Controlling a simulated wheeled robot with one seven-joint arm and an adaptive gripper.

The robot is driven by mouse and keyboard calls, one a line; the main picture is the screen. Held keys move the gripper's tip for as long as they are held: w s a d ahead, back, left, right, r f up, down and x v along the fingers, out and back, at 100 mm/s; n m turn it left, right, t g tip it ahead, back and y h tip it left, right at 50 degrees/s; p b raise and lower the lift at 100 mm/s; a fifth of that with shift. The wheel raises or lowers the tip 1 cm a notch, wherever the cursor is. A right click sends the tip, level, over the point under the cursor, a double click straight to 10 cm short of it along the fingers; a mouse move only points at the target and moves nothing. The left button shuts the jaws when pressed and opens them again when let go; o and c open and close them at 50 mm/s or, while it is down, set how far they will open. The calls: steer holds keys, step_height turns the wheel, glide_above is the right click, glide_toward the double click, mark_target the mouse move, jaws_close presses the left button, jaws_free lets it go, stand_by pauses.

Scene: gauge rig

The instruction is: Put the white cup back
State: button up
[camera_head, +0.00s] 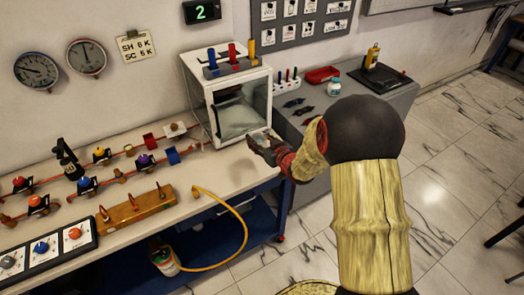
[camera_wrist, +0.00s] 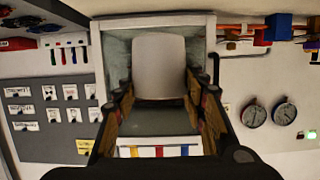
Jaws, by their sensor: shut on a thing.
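My gripper (camera_head: 266,143) is at the open front of a white cabinet (camera_head: 196,98) on the bench. In the wrist view, which is upside down, the gripper (camera_wrist: 160,88) is shut on a plain pale piece, which I take for the white cup (camera_wrist: 160,62). The cup is between the two fingers, in front of the cabinet's opening. In the head view my gripper mostly hides the cup. A pale shape shows inside the cabinet, too unclear to name. I cannot tell whether the cup touches the cabinet floor.
Pipes with coloured valves (camera_head: 85,185) and a wooden rack (camera_head: 135,208) fill the bench's left. A grey side cabinet (camera_head: 395,98) with a red tray (camera_head: 322,75) is right. A yellow hose (camera_head: 240,222) hangs off the front.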

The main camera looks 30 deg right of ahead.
steer(key=f, duration=0.1)
steer(key=w+d+f, duration=0.1)
steer(key=f, duration=0.1)
steer(key=w+d+f+b, duration=0.1)
steer(key=shift+w+d+f, duration=0.1)
steer(key=shift+d+f, duration=0.15)
steer(key=shift+f, duration=0.05)
steer(key=shift+w+d+f+b, duration=0.15)
steer(key=shift+f+b, duration=0.35)
steer(key=shift+f, duration=0.4)
steer(key=shift+w+d+f+b, duration=0.1)
steer(key=shift+f+b, duration=0.35)
steer(key=shift+f, duration=0.45)
steer(key=shift+f, duration=0.15)
steer(key=o, duration=1.2)
steer(key=shift+o, duration=0.2)
